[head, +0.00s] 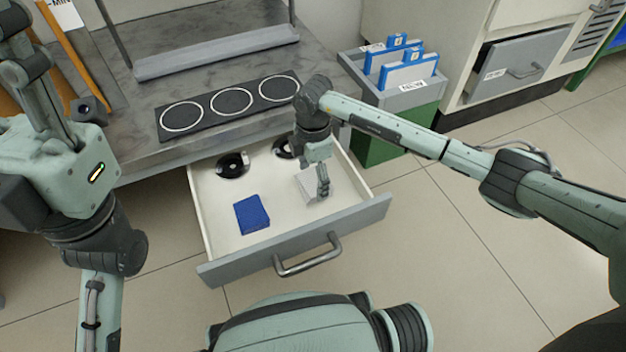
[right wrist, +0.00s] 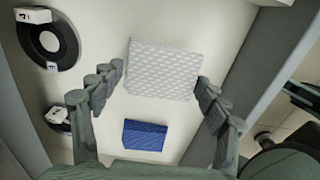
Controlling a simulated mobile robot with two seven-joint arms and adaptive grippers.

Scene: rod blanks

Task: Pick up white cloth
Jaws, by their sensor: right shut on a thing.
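The white cloth (head: 306,185) is a folded, textured square over the right part of the open drawer (head: 290,243). It also shows in the right wrist view (right wrist: 162,68). My right gripper (head: 323,188) points down into the drawer. Its fingers stand at the two sides of the white cloth in the right wrist view, shut on it. I cannot tell whether the cloth touches the drawer floor. My left arm stands at the left of the head view, and its gripper is out of sight.
A folded blue cloth (head: 251,214) lies in the drawer, left of the white one. Two black discs (head: 232,165) lie towards the drawer's back. A grey counter with a three-circle panel (head: 231,102) is behind. A green bin (head: 395,110) with blue-and-white items stands right.

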